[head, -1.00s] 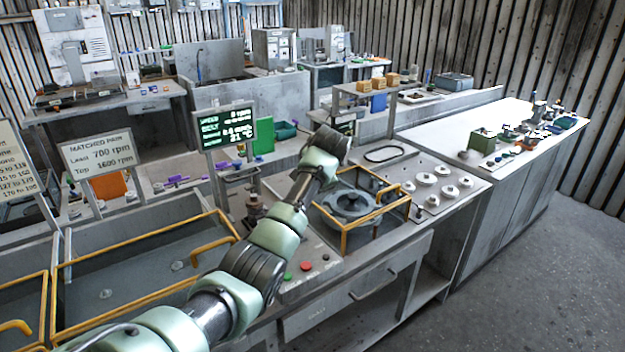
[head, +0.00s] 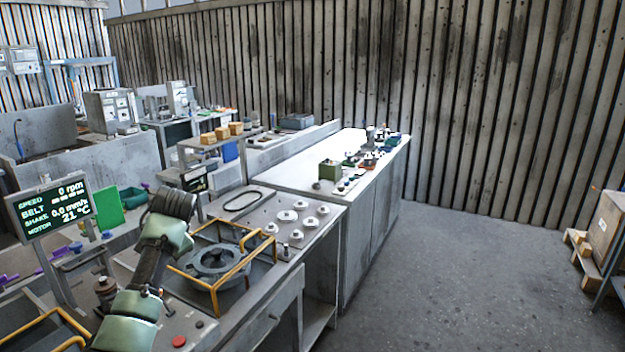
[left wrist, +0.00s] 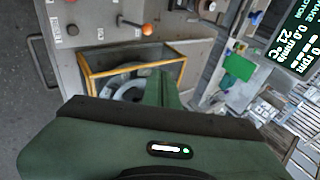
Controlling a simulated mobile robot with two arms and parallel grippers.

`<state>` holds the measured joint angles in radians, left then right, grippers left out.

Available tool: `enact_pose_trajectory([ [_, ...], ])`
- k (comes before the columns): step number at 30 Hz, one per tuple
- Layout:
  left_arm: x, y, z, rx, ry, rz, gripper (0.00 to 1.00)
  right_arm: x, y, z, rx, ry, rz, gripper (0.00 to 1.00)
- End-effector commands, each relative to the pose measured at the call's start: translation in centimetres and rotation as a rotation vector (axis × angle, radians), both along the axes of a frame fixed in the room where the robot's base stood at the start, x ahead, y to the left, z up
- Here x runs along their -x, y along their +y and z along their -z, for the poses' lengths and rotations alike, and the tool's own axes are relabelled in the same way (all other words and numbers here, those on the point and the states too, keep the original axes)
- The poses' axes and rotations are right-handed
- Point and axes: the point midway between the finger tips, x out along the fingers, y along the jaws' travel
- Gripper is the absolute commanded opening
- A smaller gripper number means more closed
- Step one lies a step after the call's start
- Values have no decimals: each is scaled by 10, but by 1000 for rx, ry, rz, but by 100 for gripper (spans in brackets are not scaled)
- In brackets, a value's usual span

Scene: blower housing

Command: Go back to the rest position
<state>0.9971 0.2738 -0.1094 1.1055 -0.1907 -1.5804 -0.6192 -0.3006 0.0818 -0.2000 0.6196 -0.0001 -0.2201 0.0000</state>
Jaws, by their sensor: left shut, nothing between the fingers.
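My left arm, grey-green with dark joints, rises from the bottom left of the head view, over the bench front. Its gripper fingers cannot be made out there. In the left wrist view my left gripper (left wrist: 160,82) is shut with nothing in it. It is in front of the yellow-framed guard (left wrist: 92,82) around a grey round housing (left wrist: 125,90). In the head view the same guard (head: 213,285) and housing (head: 215,262) stand just right of my arm. My right gripper is in neither view.
A display (head: 52,207) reads 0 rpm. A panel of round grey parts (head: 288,216) lies right of the guard. A long white counter (head: 290,174) reaches back with small parts on it. Open floor (head: 460,270) lies to the right, with a crate (head: 606,225) at the far right.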

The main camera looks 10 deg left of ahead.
Motion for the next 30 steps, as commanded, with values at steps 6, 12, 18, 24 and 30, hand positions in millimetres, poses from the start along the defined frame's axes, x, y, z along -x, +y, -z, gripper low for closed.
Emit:
enact_pose_trajectory([
  [6,58,-55,111,74,10,19,0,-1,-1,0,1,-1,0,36],
  [12,151,-113,197,199,18,12,0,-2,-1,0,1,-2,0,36],
  [18,265,-165,243,351,38,-27,0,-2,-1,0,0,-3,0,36],
  [24,345,-194,250,462,54,-78,0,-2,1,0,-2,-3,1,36],
  [30,396,-211,244,534,67,-121,0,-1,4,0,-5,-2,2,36],
])
